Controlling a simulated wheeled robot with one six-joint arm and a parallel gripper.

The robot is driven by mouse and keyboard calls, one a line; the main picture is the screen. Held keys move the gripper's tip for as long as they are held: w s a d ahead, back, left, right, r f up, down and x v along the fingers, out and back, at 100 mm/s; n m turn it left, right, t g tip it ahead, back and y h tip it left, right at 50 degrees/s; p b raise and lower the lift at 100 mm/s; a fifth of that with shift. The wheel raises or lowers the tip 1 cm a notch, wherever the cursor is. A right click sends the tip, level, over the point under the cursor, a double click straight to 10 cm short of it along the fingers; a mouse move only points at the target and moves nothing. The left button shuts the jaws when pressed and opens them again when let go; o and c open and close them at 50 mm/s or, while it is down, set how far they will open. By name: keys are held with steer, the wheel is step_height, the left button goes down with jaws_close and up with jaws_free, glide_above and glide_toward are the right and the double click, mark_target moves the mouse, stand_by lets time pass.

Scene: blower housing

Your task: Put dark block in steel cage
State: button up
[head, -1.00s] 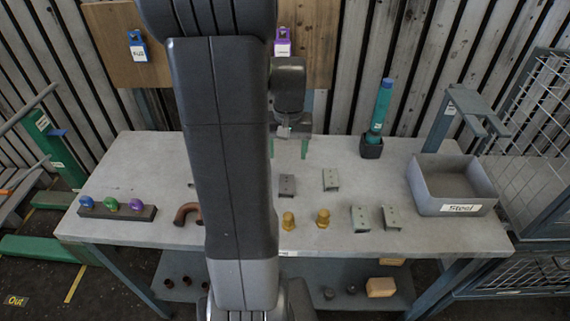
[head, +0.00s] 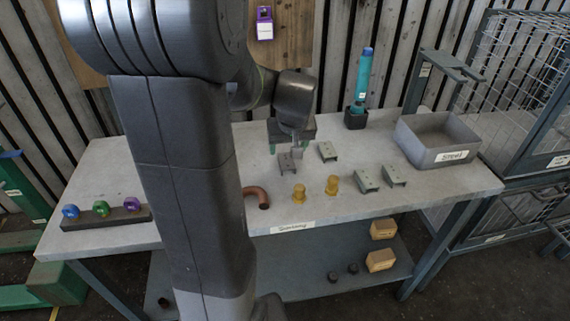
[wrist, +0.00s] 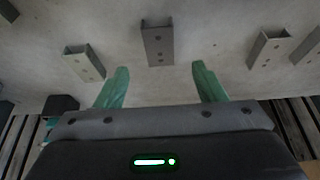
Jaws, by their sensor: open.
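A dark grey channel-shaped block (head: 287,163) lies on the bench, darker than the grey brackets beside it. In the wrist view the dark block (wrist: 157,45) sits centred just beyond the fingertips. My gripper (head: 291,147) is open and empty, at the far side of this block; its green fingers also show in the wrist view (wrist: 160,72), spread apart. A wire-mesh steel cage (head: 520,65) stands right of the bench. An open grey bin (head: 430,157) labelled "Steel" sits on the bench's right end.
Grey brackets (head: 327,151) (head: 366,181), brass pieces (head: 332,185) and a copper elbow (head: 257,197) lie close by. A teal tool stands in a dark holder (head: 356,117). A rack (head: 105,217) holds coloured rings. My arm hides part of the bench.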

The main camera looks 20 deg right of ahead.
mark_target(286, 160)
steer(key=shift+x, duration=3.65)
steer(key=shift+s, duration=0.1)
steer(key=c, duration=1.3)
steer(key=shift+o, duration=0.2)
step_height(286, 160, up, 11)
steer(key=p, duration=0.1)
